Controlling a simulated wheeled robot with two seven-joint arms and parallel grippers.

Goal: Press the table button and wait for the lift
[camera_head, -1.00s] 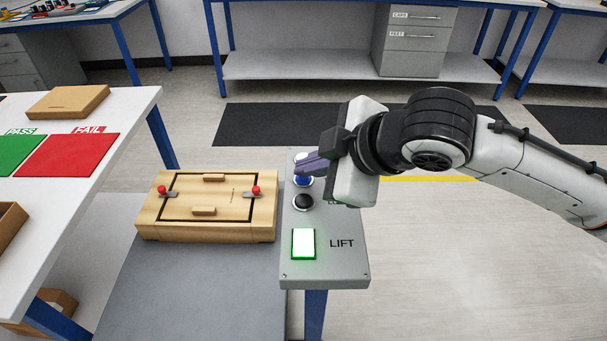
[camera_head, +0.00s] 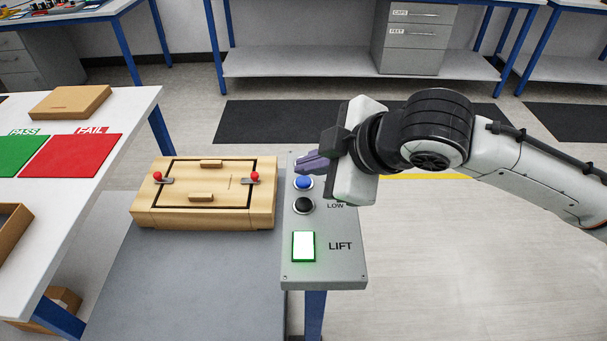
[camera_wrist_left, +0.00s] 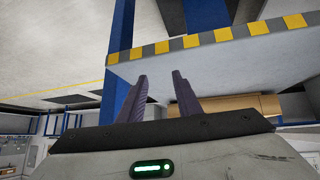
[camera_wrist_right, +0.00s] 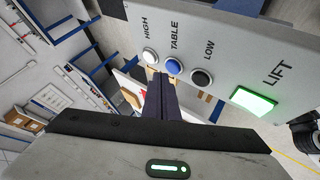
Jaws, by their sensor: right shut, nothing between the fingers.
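The grey control panel (camera_head: 325,272) has a blue button (camera_head: 303,182), a black button (camera_head: 303,205) and a lit LIFT lamp (camera_head: 303,246). In the right wrist view the blue button (camera_wrist_right: 173,67) is labelled TABLE, between HIGH and LOW, and the lamp (camera_wrist_right: 253,101) glows green. My right gripper (camera_head: 302,163) is shut and empty, with its fingertips just above the blue button, seemingly clear of it. The lift platform (camera_head: 190,285) carries a wooden fixture (camera_head: 203,218) with two red-knobbed clamps. My left gripper (camera_wrist_left: 160,76) is open and empty, outside the head view.
Benches stand at the back. A striped-edged surface (camera_wrist_left: 205,39) is near my left gripper. Floor at right is open.

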